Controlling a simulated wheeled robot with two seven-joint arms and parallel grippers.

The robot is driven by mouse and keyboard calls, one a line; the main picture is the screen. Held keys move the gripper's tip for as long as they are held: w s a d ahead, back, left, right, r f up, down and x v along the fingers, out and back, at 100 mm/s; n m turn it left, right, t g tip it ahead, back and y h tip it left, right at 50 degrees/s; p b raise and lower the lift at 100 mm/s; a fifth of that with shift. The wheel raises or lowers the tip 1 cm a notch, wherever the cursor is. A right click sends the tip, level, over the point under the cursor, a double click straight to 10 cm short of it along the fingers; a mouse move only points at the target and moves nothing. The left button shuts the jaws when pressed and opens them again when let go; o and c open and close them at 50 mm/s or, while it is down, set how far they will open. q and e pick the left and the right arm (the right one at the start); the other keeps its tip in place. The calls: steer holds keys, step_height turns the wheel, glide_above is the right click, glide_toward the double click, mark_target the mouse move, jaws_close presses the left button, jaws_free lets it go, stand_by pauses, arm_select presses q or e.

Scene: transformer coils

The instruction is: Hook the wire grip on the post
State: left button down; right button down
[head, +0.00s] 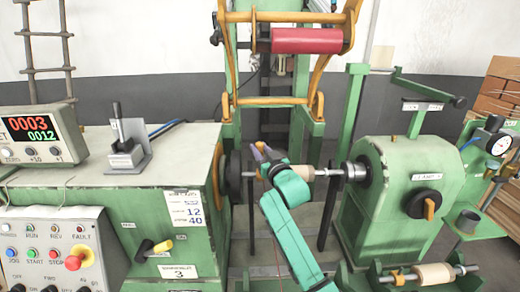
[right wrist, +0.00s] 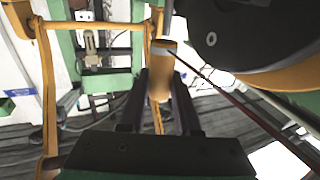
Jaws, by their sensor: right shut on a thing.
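My right gripper (head: 260,152) is in front of the spindle, between the two green machine housings. In the right wrist view its two dark fingers (right wrist: 168,105) are shut on the wire grip (right wrist: 160,80), a tan wooden cylinder with a grey band near its top. A thin dark red wire (right wrist: 225,88) runs from near the grip's top towards the lower right. The head view shows only a small orange tip of the grip. A dark upright post (head: 117,110) stands on a grey bracket on the left housing, apart from the gripper; I cannot tell whether it is the task's post. My left gripper is not in view.
A black flange (head: 234,175) and a pale coil former (head: 304,173) on the spindle are close to my right gripper. The tailstock (head: 405,175) stands to the right. A red roller (head: 305,40) hangs in an orange frame above. The left housing's top (head: 80,192) has free room.

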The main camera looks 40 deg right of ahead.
steer(key=shift+f+b, duration=0.55)
steer(key=shift+f, duration=0.45)
steer(key=shift+f+b, duration=0.5)
steer(key=shift+f, duration=0.35)
steer(key=c, duration=0.5)
jaws_free()
steer(key=shift+c, duration=0.2)
steer(key=shift+s, duration=0.1)
steer(key=b+v, duration=0.4)
steer(key=v, duration=1)
steer(key=shift+s, duration=0.15)
